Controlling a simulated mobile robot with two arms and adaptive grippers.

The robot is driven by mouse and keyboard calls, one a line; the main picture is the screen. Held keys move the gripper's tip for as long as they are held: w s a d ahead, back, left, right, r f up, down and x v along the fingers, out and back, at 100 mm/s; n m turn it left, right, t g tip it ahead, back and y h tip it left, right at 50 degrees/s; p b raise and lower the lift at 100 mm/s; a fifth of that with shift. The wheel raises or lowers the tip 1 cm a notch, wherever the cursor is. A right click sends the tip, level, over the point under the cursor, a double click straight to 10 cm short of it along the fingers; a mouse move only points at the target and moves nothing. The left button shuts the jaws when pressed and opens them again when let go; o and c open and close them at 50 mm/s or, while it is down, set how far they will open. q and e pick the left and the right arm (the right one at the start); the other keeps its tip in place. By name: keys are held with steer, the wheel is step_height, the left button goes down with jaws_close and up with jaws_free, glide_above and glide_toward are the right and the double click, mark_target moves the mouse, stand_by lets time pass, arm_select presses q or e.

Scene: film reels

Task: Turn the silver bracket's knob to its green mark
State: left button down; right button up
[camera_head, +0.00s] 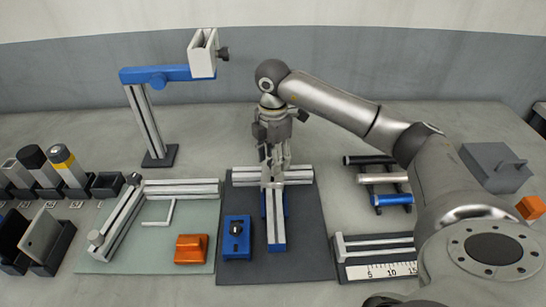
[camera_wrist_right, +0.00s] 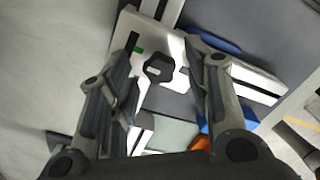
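In the right wrist view a silver bracket (camera_wrist_right: 172,46) carries a black knob (camera_wrist_right: 158,68) with a small pale mark on its face. A green mark (camera_wrist_right: 138,49) lies on the bracket to the upper left of the knob; the pale mark does not clearly point at it. My right gripper (camera_wrist_right: 166,55) is open, its fingers on either side of the knob with gaps showing. In the head view the right gripper (camera_head: 273,178) points down over silver and blue rails (camera_head: 276,233) on a dark mat and hides the knob there. My left gripper is not in view.
A stand with a blue arm (camera_head: 150,75) holds another silver bracket (camera_head: 202,53) with a black knob at the back left. An orange block (camera_head: 191,249) and a blue block (camera_head: 237,238) lie near the rails. Rollers (camera_head: 384,178) and a ruler fixture (camera_head: 378,271) are at right.

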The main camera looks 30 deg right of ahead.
steer(key=shift+r, duration=0.2)
step_height(320, 180, up, 12)
steer(key=shift+f, duration=0.2)
stand_by(0.3)
steer(key=shift+r, duration=0.1)
stand_by(0.4)
